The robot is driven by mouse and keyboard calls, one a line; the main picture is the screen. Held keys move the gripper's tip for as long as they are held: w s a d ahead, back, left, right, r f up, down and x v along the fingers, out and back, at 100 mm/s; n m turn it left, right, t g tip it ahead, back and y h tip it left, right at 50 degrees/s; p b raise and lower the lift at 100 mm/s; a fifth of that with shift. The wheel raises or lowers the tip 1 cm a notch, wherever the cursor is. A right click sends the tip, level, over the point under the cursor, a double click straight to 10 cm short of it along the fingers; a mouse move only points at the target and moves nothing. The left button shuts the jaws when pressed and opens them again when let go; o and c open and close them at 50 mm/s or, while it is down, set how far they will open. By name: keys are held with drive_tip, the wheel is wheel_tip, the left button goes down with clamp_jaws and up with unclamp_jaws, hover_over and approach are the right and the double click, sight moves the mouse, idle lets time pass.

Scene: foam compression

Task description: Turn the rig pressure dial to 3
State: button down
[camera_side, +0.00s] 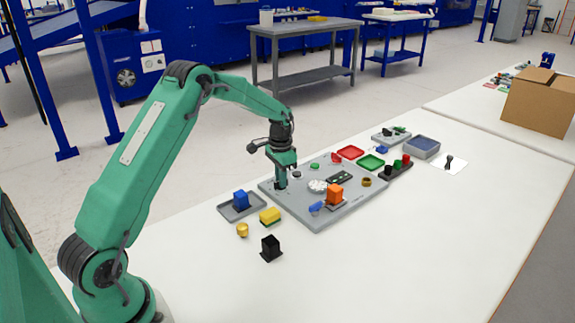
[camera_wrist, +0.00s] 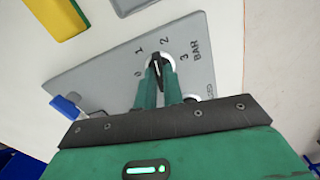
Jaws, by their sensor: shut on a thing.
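The grey rig panel (camera_side: 297,212) lies flat on the white table. In the wrist view the pressure dial is a black knob (camera_wrist: 156,62) on a pale disc, ringed by the marks 0, 1, 2, 3 and the word BAR on the panel (camera_wrist: 90,80). A white line on the knob seems to point up, between 1 and 2. My gripper (camera_wrist: 158,78) is shut on the knob, with its fingers hiding the lower part. In the side view my gripper (camera_side: 281,184) points down at the panel's left part and hides the dial.
The panel also bears an orange block (camera_side: 335,195), a blue lever (camera_side: 315,208) and a white round part (camera_side: 317,186). The table's right front is clear.

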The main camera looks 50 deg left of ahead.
drive_tip(key=m, duration=0.4)
drive_tip(key=shift+r+m, duration=0.15)
drive_tip(key=shift+m, duration=0.15)
drive_tip(key=m, duration=0.3)
drive_tip(key=shift+m, duration=0.4)
drive_tip(key=m, duration=0.4)
drive_tip(key=shift+m, duration=1.9)
drive_tip(key=c, duration=1.5)
unclamp_jaws()
drive_tip(key=shift+r, duration=3.9)
